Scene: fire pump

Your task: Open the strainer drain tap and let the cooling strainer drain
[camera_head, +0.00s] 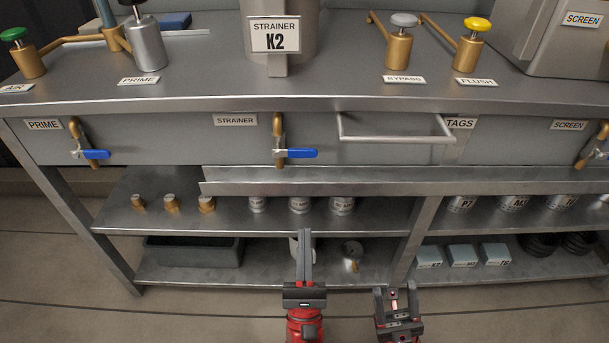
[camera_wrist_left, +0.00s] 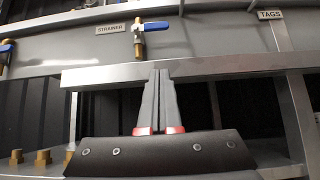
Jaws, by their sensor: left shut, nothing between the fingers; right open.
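The strainer drain tap (camera_head: 279,140) is a brass tap with a blue lever (camera_head: 296,153) on the front panel, right of the STRAINER label (camera_head: 235,120). Its lever points to the right, across the pipe. The tap also shows at the top of the left wrist view (camera_wrist_left: 139,36). The cooling strainer K2 (camera_head: 277,38) stands on the bench above it. My left gripper (camera_head: 304,235) is shut and empty, below and in front of the tap, apart from it. My right gripper (camera_head: 396,291) is open and empty, lower and to the right.
A similar PRIME tap (camera_head: 90,154) is at the left and a SCREEN tap (camera_head: 592,145) at the right. A TAGS drawer handle (camera_head: 396,138) sticks out right of the strainer tap. A metal ledge (camera_head: 370,180) runs below the taps, above shelves with brass fittings and cans.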

